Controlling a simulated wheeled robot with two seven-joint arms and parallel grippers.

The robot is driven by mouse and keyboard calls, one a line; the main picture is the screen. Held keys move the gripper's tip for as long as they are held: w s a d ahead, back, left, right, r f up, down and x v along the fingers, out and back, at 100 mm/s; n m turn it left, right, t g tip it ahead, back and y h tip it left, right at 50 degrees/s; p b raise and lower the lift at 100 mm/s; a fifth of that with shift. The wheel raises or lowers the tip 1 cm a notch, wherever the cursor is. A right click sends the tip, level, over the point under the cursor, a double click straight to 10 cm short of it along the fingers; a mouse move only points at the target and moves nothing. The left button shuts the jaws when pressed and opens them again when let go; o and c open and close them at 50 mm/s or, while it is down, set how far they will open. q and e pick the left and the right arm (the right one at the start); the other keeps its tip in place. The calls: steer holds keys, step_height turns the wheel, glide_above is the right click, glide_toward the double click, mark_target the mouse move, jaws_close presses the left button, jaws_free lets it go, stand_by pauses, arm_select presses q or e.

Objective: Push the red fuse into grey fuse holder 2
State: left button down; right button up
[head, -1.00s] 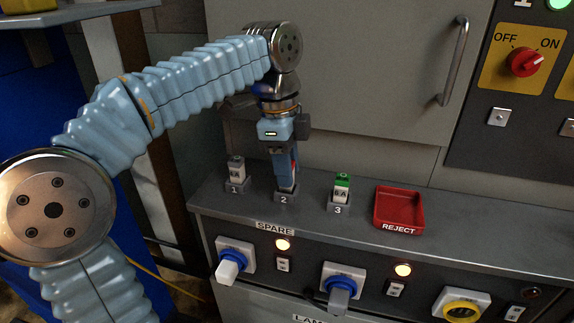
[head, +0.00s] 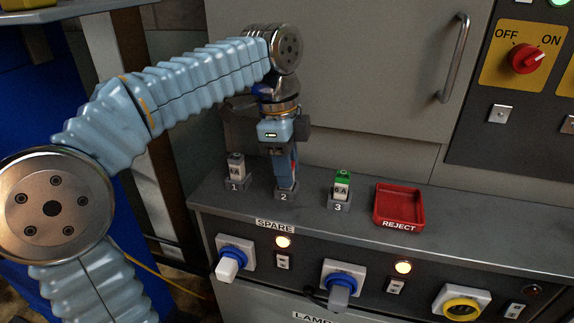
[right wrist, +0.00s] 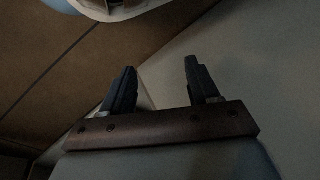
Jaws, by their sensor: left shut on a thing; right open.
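Grey fuse holder 2 (head: 284,196) stands on the grey ledge between holders 1 and 3. My left gripper (head: 283,180) points down right above it and is shut on the red fuse (head: 294,172). Only a thin strip of red shows beside the fingers; the rest of the fuse is hidden. The fingertips are at the holder's top, and I cannot tell how deep the fuse sits. My right gripper (right wrist: 158,85) is open and empty in the right wrist view, away from the ledge.
Holder 1 (head: 236,185) bears a grey fuse (head: 236,165). Holder 3 (head: 340,204) bears a green-topped fuse (head: 342,182). A red reject tray (head: 399,222) lies to the right. Rotary switches and lit lamps line the panel below. A cabinet door with a handle (head: 454,58) rises behind.

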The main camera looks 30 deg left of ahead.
arm_select(q)
steer(key=shift+f, duration=0.2)
steer(key=c, duration=0.8)
jaws_free()
steer(key=shift+o, duration=0.2)
step_height(320, 180, up, 12)
steer(key=a+p, duration=0.1)
steer(key=p, duration=0.1)
steer(key=shift+s+a, duration=0.2)
steer(key=shift+f, duration=0.1)
